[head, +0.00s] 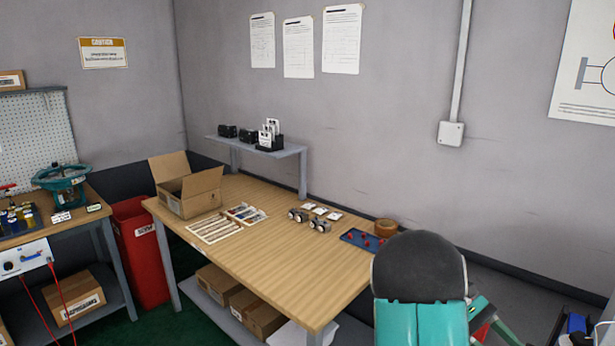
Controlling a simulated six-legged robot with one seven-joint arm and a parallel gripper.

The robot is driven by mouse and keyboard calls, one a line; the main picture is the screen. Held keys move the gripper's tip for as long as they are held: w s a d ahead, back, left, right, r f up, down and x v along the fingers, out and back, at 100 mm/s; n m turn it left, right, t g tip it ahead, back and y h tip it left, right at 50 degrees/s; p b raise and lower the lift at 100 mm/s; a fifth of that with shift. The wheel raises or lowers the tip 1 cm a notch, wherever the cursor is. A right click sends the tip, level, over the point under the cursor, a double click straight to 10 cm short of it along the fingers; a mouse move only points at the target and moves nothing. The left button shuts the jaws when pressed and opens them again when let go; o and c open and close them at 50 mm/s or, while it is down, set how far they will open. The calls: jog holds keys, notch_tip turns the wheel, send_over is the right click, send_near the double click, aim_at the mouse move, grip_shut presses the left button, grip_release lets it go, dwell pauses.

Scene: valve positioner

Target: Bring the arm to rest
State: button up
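The head view shows a rounded dark grey and teal part of my arm at the lower right, near the front right end of the wooden workbench (262,247). It covers part of the bench's right end. My gripper does not show, so whether it is open or holds anything is hidden.
A red bin (142,255) stands left. The bench's front middle is clear.

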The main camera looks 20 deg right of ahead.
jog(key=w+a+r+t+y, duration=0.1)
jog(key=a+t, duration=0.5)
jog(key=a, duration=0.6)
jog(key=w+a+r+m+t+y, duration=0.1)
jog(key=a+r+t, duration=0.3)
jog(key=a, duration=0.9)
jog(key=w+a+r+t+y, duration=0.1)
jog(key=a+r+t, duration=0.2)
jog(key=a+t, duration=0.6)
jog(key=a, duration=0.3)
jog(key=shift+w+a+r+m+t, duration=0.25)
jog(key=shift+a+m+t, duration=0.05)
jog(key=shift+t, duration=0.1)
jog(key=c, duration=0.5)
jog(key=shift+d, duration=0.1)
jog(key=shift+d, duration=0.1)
